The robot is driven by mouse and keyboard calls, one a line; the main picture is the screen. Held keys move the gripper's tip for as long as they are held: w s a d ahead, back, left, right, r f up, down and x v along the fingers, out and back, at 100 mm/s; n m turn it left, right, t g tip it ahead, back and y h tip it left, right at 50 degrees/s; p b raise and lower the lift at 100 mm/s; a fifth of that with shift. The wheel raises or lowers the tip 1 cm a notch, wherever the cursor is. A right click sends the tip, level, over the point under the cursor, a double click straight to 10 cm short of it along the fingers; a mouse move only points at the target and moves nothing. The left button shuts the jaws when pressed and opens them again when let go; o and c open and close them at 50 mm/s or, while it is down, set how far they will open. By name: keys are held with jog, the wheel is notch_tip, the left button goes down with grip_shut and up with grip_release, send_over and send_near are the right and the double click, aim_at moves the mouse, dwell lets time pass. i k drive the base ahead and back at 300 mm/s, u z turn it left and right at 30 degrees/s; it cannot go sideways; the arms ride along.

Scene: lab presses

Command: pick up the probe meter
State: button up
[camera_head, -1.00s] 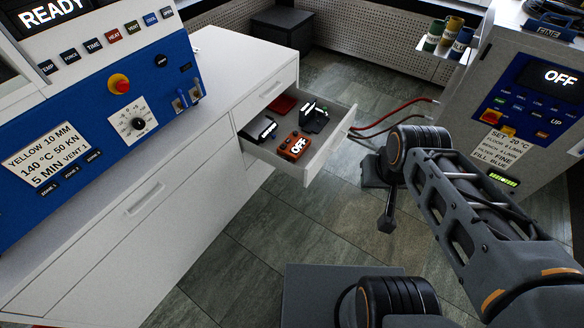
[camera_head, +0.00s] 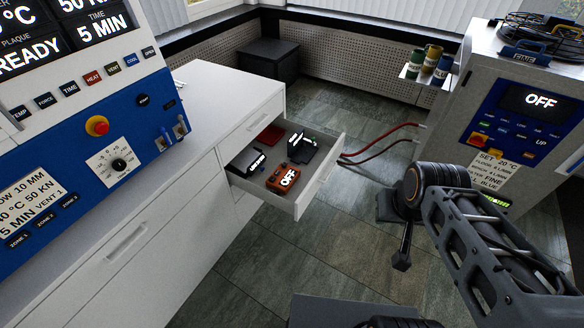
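An orange handheld meter (camera_head: 283,179) with a lit "OFF" display, which looks like the probe meter, lies in the open drawer (camera_head: 318,190) near its front. A dark device with a white label (camera_head: 247,159) lies left of it. A black item (camera_head: 301,148) and a flat red item (camera_head: 270,136) lie behind it. My gripper (camera_head: 402,260) hangs at the end of my arm, right of the drawer and apart from it. It is dark and small here, and its fingers cannot be made out. Nothing is visibly held.
The white cabinet (camera_head: 150,215) carries the drawer; a blue press panel (camera_head: 100,160) stands at left. A grey machine (camera_head: 500,150) with an "OFF" screen stands at right, with red hoses (camera_head: 385,140) beside it. The tiled floor (camera_head: 235,290) is clear in front of the drawer.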

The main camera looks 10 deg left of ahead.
aim_at(282, 184)
jog(key=u, duration=0.2)
jog(key=i, duration=0.8)
jog(key=u, duration=1.1)
jog(key=i, duration=0.65)
jog(key=u, duration=0.8)
